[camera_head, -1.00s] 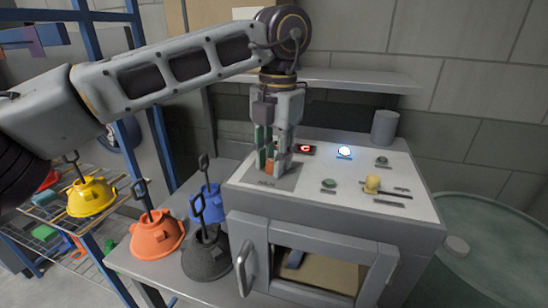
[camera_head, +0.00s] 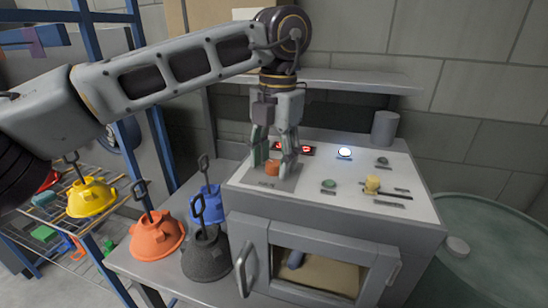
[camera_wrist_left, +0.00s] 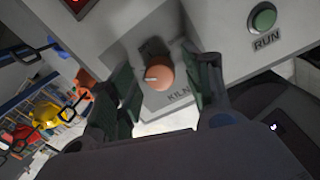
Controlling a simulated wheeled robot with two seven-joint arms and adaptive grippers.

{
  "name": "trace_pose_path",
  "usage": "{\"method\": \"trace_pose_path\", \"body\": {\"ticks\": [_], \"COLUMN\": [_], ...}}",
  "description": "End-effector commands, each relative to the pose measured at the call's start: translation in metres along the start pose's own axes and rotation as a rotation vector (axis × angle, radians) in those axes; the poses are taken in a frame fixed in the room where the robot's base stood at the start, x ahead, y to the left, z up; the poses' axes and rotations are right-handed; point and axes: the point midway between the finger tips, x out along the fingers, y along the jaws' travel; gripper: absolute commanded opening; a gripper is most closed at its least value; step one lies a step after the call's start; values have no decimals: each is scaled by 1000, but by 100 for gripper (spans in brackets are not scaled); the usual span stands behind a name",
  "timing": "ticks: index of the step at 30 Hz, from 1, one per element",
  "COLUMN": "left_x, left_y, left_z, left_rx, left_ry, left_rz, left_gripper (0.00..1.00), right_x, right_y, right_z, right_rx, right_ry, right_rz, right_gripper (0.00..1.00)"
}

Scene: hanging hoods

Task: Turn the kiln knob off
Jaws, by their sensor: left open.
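The kiln knob (camera_head: 272,168) is a round orange knob on a grey plate at the left of the kiln's sloped panel. In the left wrist view the knob (camera_wrist_left: 159,75) shows a white pointer line, with the word KILN beside it. My left gripper (camera_head: 272,165) points down at the panel, its fingertips around or just above the knob. In the left wrist view its green-padded fingers (camera_wrist_left: 163,88) stand on both sides of the knob with gaps, so it is open. My right gripper is not in view.
The panel also has a green RUN button (camera_head: 329,184), a lit white button (camera_head: 345,152), a yellow knob (camera_head: 372,184) and a red display (camera_head: 307,149). Orange (camera_head: 157,236), black (camera_head: 206,252) and blue (camera_head: 205,204) hoods stand left of the kiln.

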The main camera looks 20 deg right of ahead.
Motion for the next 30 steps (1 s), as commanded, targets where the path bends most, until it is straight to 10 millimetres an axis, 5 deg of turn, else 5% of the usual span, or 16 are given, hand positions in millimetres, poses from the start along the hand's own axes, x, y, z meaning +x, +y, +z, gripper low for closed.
{"method": "trace_pose_path", "body": {"ticks": [8,30], "left_x": [-18,-108], "left_y": [0,0], "left_z": [1,1], "left_rx": [-1,0], "left_ry": [-2,-1], "left_rz": [0,1], "left_gripper": [50,50], "right_x": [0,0], "right_y": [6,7], "right_z": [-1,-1], "right_rx": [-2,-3], "right_ry": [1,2], "right_rz": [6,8], "right_gripper": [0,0]}}
